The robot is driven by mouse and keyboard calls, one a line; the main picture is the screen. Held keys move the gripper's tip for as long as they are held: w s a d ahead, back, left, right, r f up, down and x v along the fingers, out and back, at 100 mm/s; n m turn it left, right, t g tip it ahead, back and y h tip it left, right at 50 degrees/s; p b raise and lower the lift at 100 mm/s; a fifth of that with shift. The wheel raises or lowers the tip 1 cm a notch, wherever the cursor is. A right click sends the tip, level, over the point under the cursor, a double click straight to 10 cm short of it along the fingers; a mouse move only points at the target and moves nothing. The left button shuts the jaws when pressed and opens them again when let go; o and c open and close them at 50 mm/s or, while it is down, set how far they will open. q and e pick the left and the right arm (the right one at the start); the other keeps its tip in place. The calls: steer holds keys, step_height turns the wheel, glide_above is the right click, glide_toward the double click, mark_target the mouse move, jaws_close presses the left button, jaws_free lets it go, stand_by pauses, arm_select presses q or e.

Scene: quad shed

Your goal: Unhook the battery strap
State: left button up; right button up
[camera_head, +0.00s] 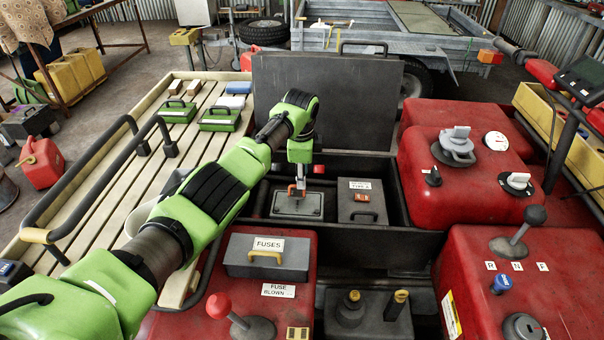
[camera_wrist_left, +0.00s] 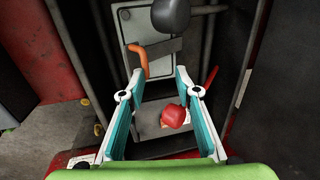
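The battery (camera_head: 313,208) is a grey box standing in the open dark compartment. The hook also shows in the head view (camera_head: 292,191). My left gripper (camera_head: 299,184) points down over the battery. Its fingers (camera_wrist_left: 160,92) are apart with nothing gripped; the red knob shows between them and the hook lies beyond them. My right gripper is not in view.
A grey box with an orange clasp (camera_head: 360,203) stands right of the battery. The raised dark lid (camera_head: 325,98) is behind, and the compartment's walls (camera_head: 370,240) surround both boxes. A grey fuse box (camera_head: 267,256) sits in front, with red bodywork (camera_head: 460,165) to the right.

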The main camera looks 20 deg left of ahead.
arm_select(q)
steer(key=shift+w+a+f, duration=0.1)
steer(key=shift+w+r, duration=0.1)
steer(key=shift+r, duration=0.55)
step_height(320, 180, up, 11)
steer(key=s, duration=0.2)
steer(key=shift+s+d, duration=0.3)
steer(key=shift+d, duration=0.05)
steer(key=shift+f, duration=0.1)
